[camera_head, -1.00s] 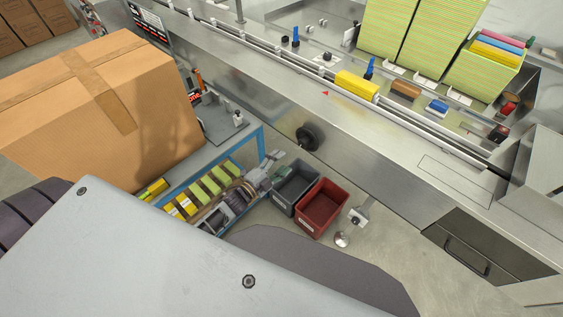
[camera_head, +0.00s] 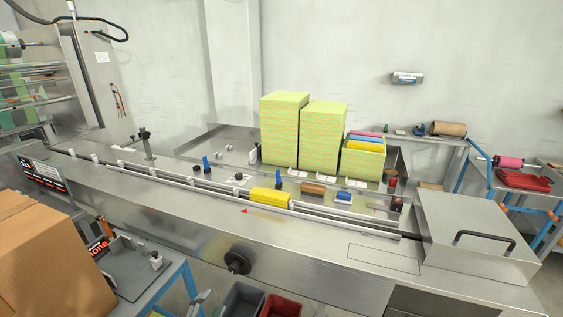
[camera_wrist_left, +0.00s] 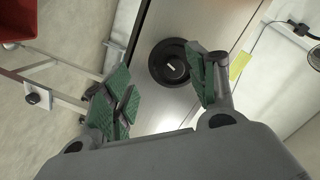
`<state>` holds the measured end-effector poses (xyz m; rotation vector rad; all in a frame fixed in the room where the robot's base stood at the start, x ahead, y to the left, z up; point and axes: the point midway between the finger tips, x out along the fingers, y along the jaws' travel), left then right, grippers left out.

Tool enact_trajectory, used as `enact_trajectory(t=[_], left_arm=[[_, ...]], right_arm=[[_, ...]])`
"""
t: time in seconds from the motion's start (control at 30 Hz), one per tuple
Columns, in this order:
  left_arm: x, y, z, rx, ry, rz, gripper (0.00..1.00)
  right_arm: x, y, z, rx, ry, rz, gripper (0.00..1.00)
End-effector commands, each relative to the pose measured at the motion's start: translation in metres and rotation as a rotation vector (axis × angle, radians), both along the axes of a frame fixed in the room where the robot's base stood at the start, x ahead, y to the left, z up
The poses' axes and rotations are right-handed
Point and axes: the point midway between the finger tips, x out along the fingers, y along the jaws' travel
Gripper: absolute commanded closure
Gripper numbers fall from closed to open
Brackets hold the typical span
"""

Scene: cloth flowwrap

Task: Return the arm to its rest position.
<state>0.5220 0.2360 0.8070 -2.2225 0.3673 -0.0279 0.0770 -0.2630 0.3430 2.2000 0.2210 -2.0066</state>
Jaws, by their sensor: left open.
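My left gripper (camera_wrist_left: 160,88) is open in the left wrist view, with green finger pads spread apart and nothing between them. The machine's black round handwheel (camera_wrist_left: 172,65) shows beyond the fingers, and I see no contact. In the head view only a small grey part of the left gripper (camera_head: 197,302) shows at the bottom edge, next to the blue-framed cart. The rest of that arm is out of the picture. My right gripper is in neither view.
The long steel wrapping machine (camera_head: 180,240) crosses the view, with a yellow pack (camera_head: 269,198) on its conveyor. A cardboard box (camera_head: 50,260) stands at the left. A grey bin (camera_head: 240,300) and a red bin (camera_head: 281,306) sit low in front.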

Motion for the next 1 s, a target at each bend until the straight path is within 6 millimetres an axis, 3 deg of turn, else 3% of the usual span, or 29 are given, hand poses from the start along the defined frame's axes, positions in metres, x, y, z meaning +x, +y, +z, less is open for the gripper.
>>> enact_trajectory(t=[0.03,0.27,0.47,0.77,1.0], left_arm=[[-0.003,0.007,-0.018,-0.026,0.051,0.024,0.42],[-0.025,0.034,-0.092,-0.114,0.251,0.126,0.42],[-0.063,0.060,-0.170,-0.180,0.446,0.235,0.42],[-0.145,0.088,-0.278,-0.251,0.722,0.404,0.42],[-0.228,0.102,-0.350,-0.285,0.929,0.539,0.42]], right_arm=[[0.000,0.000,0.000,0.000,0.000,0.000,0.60],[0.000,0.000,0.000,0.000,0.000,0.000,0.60],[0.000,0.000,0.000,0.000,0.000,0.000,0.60],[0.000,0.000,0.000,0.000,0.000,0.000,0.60],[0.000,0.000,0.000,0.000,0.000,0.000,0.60]])
